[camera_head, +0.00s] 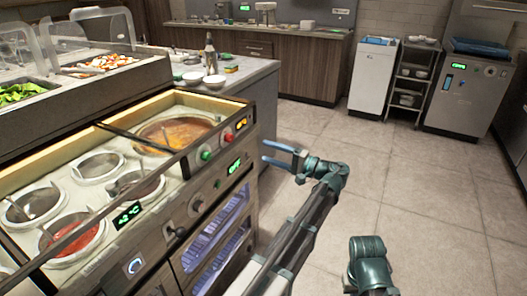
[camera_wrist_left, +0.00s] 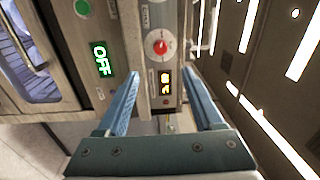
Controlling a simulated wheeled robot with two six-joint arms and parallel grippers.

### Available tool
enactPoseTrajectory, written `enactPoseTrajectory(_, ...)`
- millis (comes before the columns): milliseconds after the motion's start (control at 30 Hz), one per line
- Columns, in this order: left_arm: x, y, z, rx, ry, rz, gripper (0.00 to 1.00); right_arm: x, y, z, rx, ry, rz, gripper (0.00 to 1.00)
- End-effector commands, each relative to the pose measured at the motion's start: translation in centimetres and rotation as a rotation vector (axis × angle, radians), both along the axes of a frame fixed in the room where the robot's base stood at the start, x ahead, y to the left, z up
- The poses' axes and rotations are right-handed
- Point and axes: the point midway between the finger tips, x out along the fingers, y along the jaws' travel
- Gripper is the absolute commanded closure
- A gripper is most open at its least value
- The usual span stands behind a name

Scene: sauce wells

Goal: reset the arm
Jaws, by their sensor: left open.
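My left gripper (camera_head: 270,153) is open and empty in the head view, off the right end of the counter front. Its two blue fingers also show apart in the left wrist view (camera_wrist_left: 168,90), with the counter's control panel beyond them. The panel has a red knob (camera_head: 228,137), a green knob (camera_head: 206,155) and a lit display reading OFF (camera_head: 235,165). The red knob also shows in the left wrist view (camera_wrist_left: 160,47), above and between the fingers. I cannot tell whether the fingers touch the panel. My right gripper is not in view; a teal part of my other arm shows at the bottom.
The sauce counter (camera_head: 160,215) holds several round wells, one with red sauce (camera_head: 75,241), and a large pan of orange-brown liquid (camera_head: 172,133). A side counter with bowls (camera_head: 214,82) stands behind. A white bin (camera_head: 374,78) and shelf rack (camera_head: 413,75) stand farther back. The tiled floor (camera_head: 420,200) is clear.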

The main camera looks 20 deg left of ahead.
Motion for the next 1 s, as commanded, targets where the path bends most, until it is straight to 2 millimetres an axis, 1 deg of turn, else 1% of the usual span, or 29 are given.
enactPoseTrajectory(467,-0.1,-0.1,0.0,-0.002,0.0,0.0,0.32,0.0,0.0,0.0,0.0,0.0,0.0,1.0)
enactPoseTrajectory(567,-0.9,-0.3,-1.0,-0.045,0.008,-0.006,0.32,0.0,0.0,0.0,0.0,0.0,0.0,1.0)
enactPoseTrajectory(667,-3.1,-1.1,-3.9,-0.174,0.034,-0.025,0.32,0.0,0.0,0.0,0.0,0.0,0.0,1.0)
enactPoseTrajectory(767,-6.3,-3.0,-8.3,-0.379,0.079,-0.053,0.32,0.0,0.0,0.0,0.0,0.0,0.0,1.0)
enactPoseTrajectory(800,-7.8,-4.1,-10.2,-0.469,0.099,-0.065,0.32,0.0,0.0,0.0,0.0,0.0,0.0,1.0)
enactPoseTrajectory(867,-9.9,-6.0,-12.9,-0.604,0.133,-0.083,0.32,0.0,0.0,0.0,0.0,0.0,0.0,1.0)
enactPoseTrajectory(900,-11.4,-7.4,-14.5,-0.692,0.155,-0.093,0.32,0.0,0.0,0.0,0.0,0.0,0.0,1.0)
enactPoseTrajectory(967,-13.7,-9.5,-16.7,-0.819,0.189,-0.11,0.32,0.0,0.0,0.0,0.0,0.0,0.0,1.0)
enactPoseTrajectory(1000,-15.0,-11.0,-17.8,-0.898,0.211,-0.119,0.32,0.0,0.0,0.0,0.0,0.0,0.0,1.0)
